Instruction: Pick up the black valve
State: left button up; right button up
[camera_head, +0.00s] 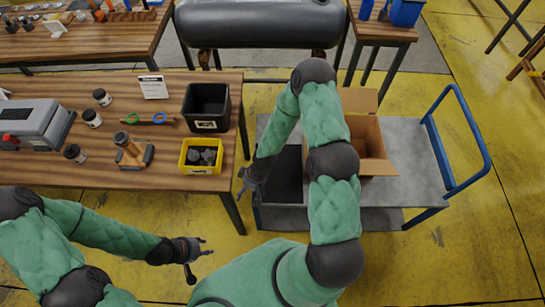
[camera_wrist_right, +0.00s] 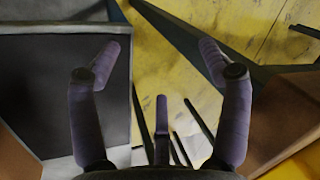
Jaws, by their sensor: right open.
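Several small black parts lie heaped in the yellow bin (camera_head: 201,170) on the wooden table; they may be black valves (camera_head: 202,156), but they are too small to tell. My right gripper (camera_head: 245,188) is between the table's right edge and the cart, to the right of the yellow bin and apart from it. In the right wrist view its fingers (camera_wrist_right: 160,55) are spread, with nothing between them. My left gripper (camera_head: 202,257) is over the yellow floor, below the table's front edge. Its fingers look spread and empty. No black valve can be made out in the right wrist view.
A black bin (camera_head: 207,104) stands behind the yellow bin. Dark jars, a clamp-like tool (camera_head: 150,121) and a grey machine (camera_head: 32,123) occupy the table's left. A grey cart (camera_head: 415,165) holds an open cardboard box (camera_head: 369,140) and a dark crate (camera_head: 285,176) beside my right arm.

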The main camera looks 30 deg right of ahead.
jog(key=w+d+r+n+h, duration=0.1)
jog(key=w+d, duration=0.3)
jog(key=d, duration=0.2)
jog(key=w+d+r+n+h, duration=0.1)
jog(key=w+d+n, duration=0.1)
jog(key=w+d, duration=0.2)
jog(key=w+d+r+n+h+p, duration=0.1)
jog(key=w+d+n, duration=0.1)
jog(key=w+d, duration=0.3)
jog(key=shift+d+r+h, duration=0.1)
jog(key=shift+d+h, duration=0.3)
jog(key=shift+d, duration=1.25)
jog(key=shift+w+d, duration=0.1)
jog(key=shift+d, duration=0.25)
notch_tip(320, 180, down, 5)
jog(key=shift+f+b, duration=0.1)
jog(key=shift+b, duration=0.3)
jog(key=shift+s+a+f+b, duration=0.15)
jog(key=shift+f+b, duration=0.1)
jog(key=shift+f, duration=1.1)
jog(key=shift+s+a+f+b, duration=0.15)
jog(key=shift+f+b, duration=0.1)
jog(key=shift+f, duration=1.05)
jog(key=shift+d, duration=0.1)
jog(key=c, duration=1.3)
